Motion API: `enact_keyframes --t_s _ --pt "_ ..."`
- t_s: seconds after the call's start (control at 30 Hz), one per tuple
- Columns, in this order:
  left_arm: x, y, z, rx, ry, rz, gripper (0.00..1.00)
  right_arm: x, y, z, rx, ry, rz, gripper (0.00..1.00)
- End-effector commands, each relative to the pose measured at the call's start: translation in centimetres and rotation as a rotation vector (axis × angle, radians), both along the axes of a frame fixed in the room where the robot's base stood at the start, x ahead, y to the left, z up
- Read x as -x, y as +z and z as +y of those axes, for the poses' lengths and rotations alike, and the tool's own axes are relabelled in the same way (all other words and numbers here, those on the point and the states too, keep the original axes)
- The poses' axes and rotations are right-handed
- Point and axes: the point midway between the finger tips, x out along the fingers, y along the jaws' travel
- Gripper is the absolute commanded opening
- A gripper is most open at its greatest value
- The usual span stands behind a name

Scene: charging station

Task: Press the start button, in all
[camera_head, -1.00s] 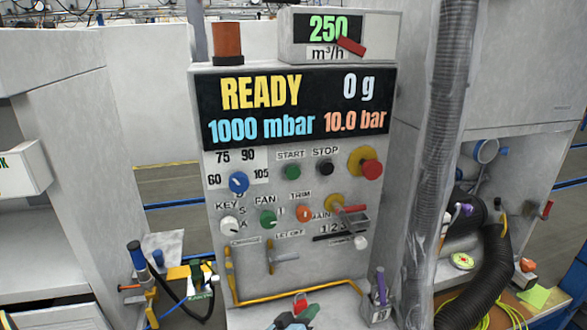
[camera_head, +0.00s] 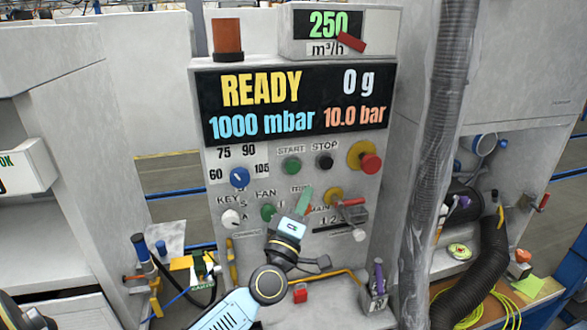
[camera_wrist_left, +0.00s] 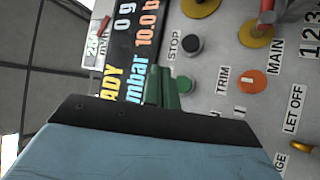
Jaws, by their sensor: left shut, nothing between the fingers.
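The green START button (camera_head: 292,165) sits on the grey panel under its label, beside the black STOP button (camera_head: 325,162). My left gripper (camera_head: 304,200) is shut and empty, with green fingertips below and slightly right of the START button in the head view. A small gap shows between tips and button there. In the left wrist view, the green fingers (camera_wrist_left: 163,90) point at the panel, and a green round edge, apparently the START button (camera_wrist_left: 184,84), shows just beside them. Contact cannot be told.
The display (camera_head: 300,100) reads READY. A blue dial (camera_head: 239,178), a red knob (camera_head: 371,163) and a lever (camera_head: 350,202) surround the buttons. A grey hose (camera_head: 440,150) hangs at the right.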

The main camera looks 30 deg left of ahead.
Motion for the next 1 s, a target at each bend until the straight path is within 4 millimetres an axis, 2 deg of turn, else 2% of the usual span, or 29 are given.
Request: enact_keyframes --t_s 0.17,0.6,0.8,1.0 --pt "-0.8 -0.1 0.9 -0.002 0.001 -0.001 0.00 0.0 -0.6 0.0 0.000 0.000 0.000 0.65" --pt "-4.6 -0.2 5.4 -0.003 0.001 0.000 0.00 0.0 -3.1 0.0 0.000 0.000 -0.001 0.65" --pt "-5.5 -0.1 6.4 -0.003 0.000 0.001 0.00 -0.1 -3.5 0.0 0.000 0.000 -0.001 0.65" --pt "-5.7 0.0 6.7 -0.001 0.000 0.001 0.00 -0.1 -3.6 0.0 0.000 0.000 -0.001 0.65"
